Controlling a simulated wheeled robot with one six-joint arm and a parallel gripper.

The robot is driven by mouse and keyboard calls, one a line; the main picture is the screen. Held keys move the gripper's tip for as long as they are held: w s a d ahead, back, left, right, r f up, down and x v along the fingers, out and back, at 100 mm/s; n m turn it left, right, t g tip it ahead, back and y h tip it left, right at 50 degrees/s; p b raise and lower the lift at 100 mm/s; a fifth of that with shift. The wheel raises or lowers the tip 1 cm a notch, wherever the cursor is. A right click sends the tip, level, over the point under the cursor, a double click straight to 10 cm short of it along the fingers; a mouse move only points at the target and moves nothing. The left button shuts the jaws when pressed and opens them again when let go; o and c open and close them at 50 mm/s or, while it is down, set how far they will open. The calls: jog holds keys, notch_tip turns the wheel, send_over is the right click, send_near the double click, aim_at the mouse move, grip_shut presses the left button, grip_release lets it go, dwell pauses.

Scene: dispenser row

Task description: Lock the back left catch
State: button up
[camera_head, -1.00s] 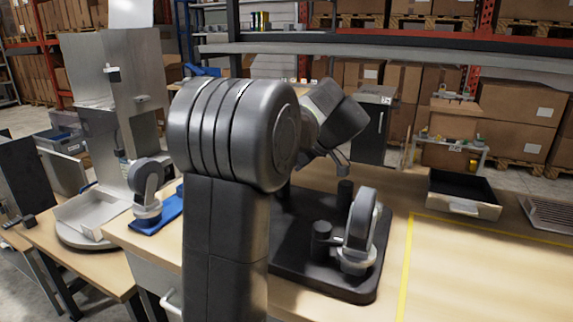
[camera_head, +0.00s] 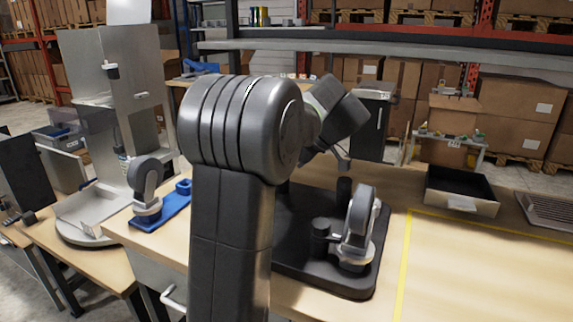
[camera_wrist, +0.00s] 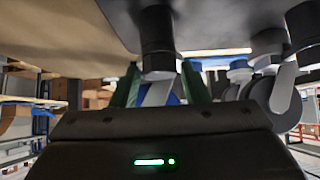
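A black base plate (camera_head: 345,286) lies on the bench with dark posts (camera_head: 344,188) and a grey caster (camera_head: 360,228) on it. My arm covers its left part, so the back left catch cannot be made out in the head view. In the wrist view, green fingers of my gripper (camera_wrist: 160,84) stand apart on either side of a grey piece (camera_wrist: 155,94). This piece sits at the end of a dark post (camera_wrist: 157,30), and a gap shows beside it. My fingertips are hidden in the head view.
Another caster (camera_head: 147,184) stands on a blue holder (camera_head: 175,207) to the left. A black open tray (camera_head: 460,203) and a grating (camera_head: 548,212) lie to the right. Bench space inside the yellow line is clear. More casters (camera_wrist: 285,92) crowd the right of the wrist view.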

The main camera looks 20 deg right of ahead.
jog(key=p+v, duration=0.2)
jog(key=v, duration=1.1)
jog(key=shift+s+d+r, duration=0.2)
jog(key=shift+r, duration=0.15)
jog(key=b+x, duration=0.2)
jog(key=x, duration=1.1)
jog(key=shift+w+a+f, duration=0.2)
jog(key=shift+f, duration=0.1)
